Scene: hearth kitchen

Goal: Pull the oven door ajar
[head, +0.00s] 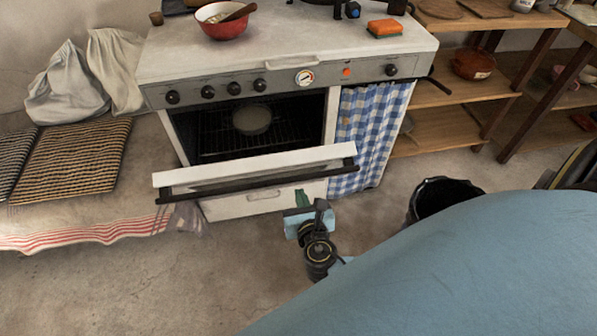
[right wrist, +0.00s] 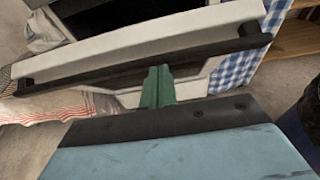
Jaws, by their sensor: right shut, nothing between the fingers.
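The oven door (head: 255,170) of the white stove hangs partly open, tilted outward, with a dark handle bar (head: 258,181) along its top front edge. My right gripper (head: 302,197) is just in front of and below the bar, right of its middle. In the right wrist view its green fingers (right wrist: 158,88) are shut together with nothing between them, their tips close to the bar (right wrist: 140,61). I cannot tell whether they touch it. Inside the oven cavity a round pan (head: 252,120) sits on a rack. My left gripper is not in view.
A red bowl (head: 222,24) and an orange sponge (head: 384,28) are on the stove top. A blue checked curtain (head: 360,130) hangs right of the oven. A black bucket (head: 442,195) stands on the floor at right. A bench with woven mats (head: 75,160) is at left.

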